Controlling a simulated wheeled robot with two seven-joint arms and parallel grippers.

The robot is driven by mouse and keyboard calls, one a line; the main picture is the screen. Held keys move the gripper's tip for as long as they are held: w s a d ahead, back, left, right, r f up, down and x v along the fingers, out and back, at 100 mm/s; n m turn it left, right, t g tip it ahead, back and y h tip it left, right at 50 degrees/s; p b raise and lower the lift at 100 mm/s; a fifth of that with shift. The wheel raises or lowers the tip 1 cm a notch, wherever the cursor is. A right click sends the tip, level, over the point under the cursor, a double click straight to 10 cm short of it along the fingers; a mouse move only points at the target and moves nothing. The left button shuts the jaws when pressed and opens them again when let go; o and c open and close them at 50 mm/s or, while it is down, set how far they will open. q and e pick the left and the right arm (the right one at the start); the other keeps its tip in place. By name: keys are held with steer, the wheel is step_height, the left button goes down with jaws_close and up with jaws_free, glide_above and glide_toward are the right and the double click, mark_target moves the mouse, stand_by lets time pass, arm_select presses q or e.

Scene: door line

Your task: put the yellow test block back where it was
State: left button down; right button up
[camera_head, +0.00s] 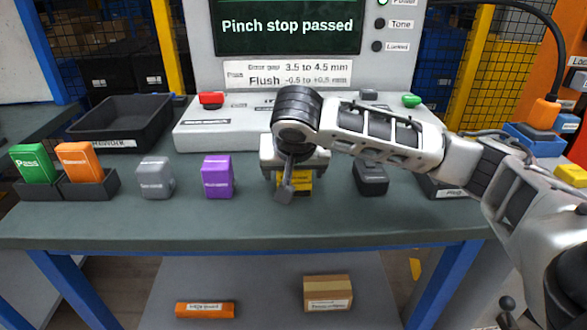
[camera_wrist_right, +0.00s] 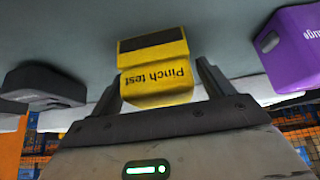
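The yellow test block (camera_head: 305,181), labelled "Pinch test" in the right wrist view (camera_wrist_right: 155,78), stands on the grey-green bench top. In the head view my right gripper (camera_head: 290,183) is over it and hides much of it. In the right wrist view the fingers of this gripper (camera_wrist_right: 158,82) are apart, one on each side of the block. A narrow gap shows between the block and the right-hand finger; contact on the other side is hard to tell. My left gripper is not in view.
A purple block (camera_head: 217,177) and a grey block (camera_head: 155,178) stand left of the yellow one, a dark block (camera_head: 370,178) to its right. Green (camera_head: 33,164) and orange (camera_head: 80,162) blocks sit in holders at far left. A black rework tray (camera_head: 118,124) and a display console (camera_head: 290,75) stand behind.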

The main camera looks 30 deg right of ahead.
steer(key=shift+r, duration=0.3)
arm_select(q)
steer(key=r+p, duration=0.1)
steer(key=p, duration=0.2)
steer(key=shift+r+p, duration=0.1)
steer(key=shift+p, duration=0.2)
arm_select(e)
steer(key=v, duration=1.1)
steer(key=shift+s+a+r, duration=0.15)
steer(key=shift+s+r, duration=0.05)
steer(key=shift+r, duration=0.05)
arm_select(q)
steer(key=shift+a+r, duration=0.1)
